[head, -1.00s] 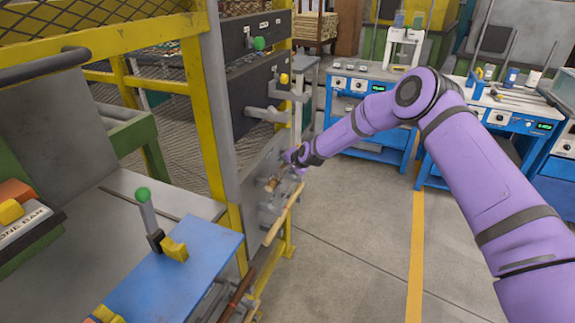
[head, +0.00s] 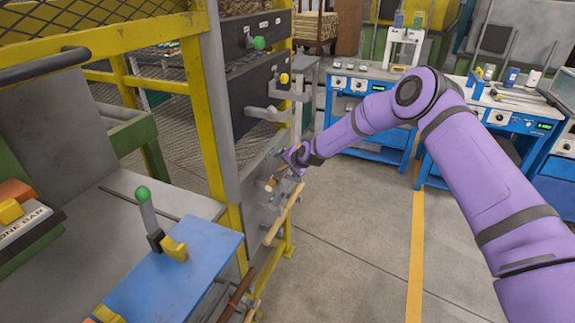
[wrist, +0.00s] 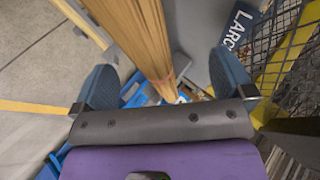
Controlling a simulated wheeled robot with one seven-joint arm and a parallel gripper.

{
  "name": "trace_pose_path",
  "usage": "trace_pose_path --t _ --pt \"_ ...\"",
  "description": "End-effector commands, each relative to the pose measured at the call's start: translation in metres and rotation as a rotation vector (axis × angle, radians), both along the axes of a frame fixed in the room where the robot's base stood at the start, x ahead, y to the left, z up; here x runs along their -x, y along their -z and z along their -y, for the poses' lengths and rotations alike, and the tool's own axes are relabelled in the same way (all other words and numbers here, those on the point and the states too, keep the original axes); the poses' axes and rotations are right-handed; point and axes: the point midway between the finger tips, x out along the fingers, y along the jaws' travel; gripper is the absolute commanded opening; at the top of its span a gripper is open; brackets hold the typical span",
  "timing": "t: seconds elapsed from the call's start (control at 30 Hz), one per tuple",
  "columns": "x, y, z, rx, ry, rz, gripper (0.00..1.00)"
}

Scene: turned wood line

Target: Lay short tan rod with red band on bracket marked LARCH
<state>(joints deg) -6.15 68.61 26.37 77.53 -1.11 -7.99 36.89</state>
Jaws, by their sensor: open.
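In the wrist view the tan rod (wrist: 148,42) with a red band runs from the top edge down between the spread fingers of my gripper (wrist: 163,68), with a gap on both sides. A dark plate marked LARCH (wrist: 238,28) stands to the right of the rod. In the head view my gripper (head: 292,162) is at the grey rack panel, at the far end of the short rod (head: 273,183). The bracket arms under the rod are mostly hidden, so I cannot tell exactly how it rests.
A longer tan rod (head: 284,215) sits just right of and below the short one. A dark brown rod (head: 238,293) lies lower. A yellow post (head: 217,110) and a blue plate (head: 185,265) stand left. Floor to the right (head: 345,240) is clear.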

Motion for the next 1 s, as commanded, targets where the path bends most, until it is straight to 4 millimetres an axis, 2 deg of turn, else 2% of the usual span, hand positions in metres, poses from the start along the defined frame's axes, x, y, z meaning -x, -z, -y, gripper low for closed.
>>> trace_pose_path --t 0.23,0.7,1.0 --pt "0.008 -0.011 0.008 0.000 0.001 0.000 1.00" --pt "0.054 -0.062 0.046 0.000 0.001 0.001 1.00" --pt "0.063 -0.071 0.052 -0.001 0.000 0.001 1.00"
